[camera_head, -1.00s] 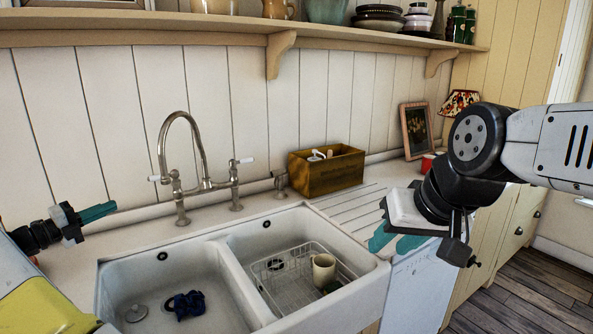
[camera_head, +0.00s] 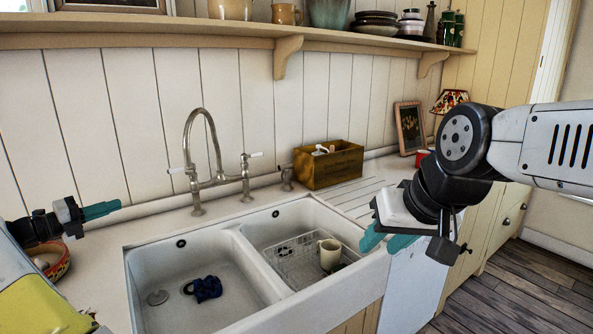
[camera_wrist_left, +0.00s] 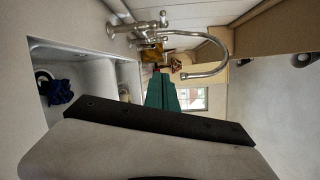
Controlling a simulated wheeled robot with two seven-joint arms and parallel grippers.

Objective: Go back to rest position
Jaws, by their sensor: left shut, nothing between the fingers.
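My left gripper (camera_head: 101,210) is shut and empty at the left of the head view, its teal fingers pointing right over the counter left of the sink. Its teal fingers (camera_wrist_left: 161,92) also show together in the left wrist view, with nothing between them. My right gripper (camera_head: 387,241) is at the right of the head view, in front of the sink's right end. Its teal fingers point down and left, stand apart and hold nothing visible; they are partly hidden by the wrist.
The white double sink (camera_head: 237,247) holds a blue cloth (camera_head: 204,289) and a wire rack (camera_head: 290,263) with a cream mug (camera_head: 329,254). A tall faucet (camera_head: 190,160) stands behind it. A wooden box (camera_head: 330,168) and patterned bowl (camera_head: 58,267) are on the counter. Wooden floor is clear at right.

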